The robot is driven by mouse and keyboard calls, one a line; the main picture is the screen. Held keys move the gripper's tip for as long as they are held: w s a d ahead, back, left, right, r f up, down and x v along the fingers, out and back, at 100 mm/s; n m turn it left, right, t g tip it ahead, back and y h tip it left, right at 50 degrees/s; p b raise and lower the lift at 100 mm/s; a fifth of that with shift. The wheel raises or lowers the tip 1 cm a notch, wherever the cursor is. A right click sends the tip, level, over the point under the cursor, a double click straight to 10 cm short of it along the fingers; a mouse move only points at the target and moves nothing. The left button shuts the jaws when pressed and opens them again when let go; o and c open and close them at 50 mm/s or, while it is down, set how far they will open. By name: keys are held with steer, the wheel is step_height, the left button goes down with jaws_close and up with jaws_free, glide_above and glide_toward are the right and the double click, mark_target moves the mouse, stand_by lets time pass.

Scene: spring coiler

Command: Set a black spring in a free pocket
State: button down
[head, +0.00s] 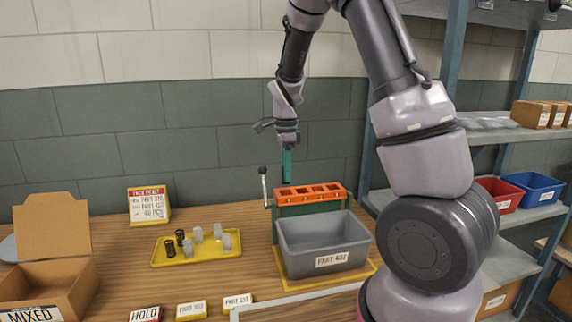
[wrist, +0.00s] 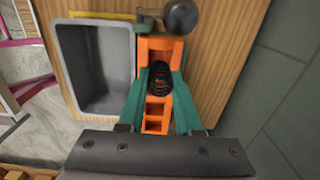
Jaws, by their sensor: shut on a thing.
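My gripper (head: 287,176) points down above the orange rack (head: 332,198), near its left part. Its teal fingers are shut on a black spring (wrist: 160,78), seen between them in the wrist view. In the head view the fingers hide this spring. The rack has several square pockets in a row; in the wrist view the orange rack (wrist: 157,45) lies beneath the spring. The pockets I can make out look empty, but the spring and fingers cover part of the row.
Several pale grey springs (head: 227,242) share the tray. A grey bin (head: 300,253) stands in front of the rack. A lever with a dark ball (head: 262,169) rises at the rack's left end. A cardboard box (head: 75,285) is far left; shelving (head: 480,143) is at right.

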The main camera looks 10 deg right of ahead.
steer(key=shift+f, duration=2.3)
steer(key=c, duration=0.5)
jaws_free()
step_height(320, 180, up, 16)
steer(key=shift+f, duration=0.2)
steer(key=shift+s, duration=0.1)
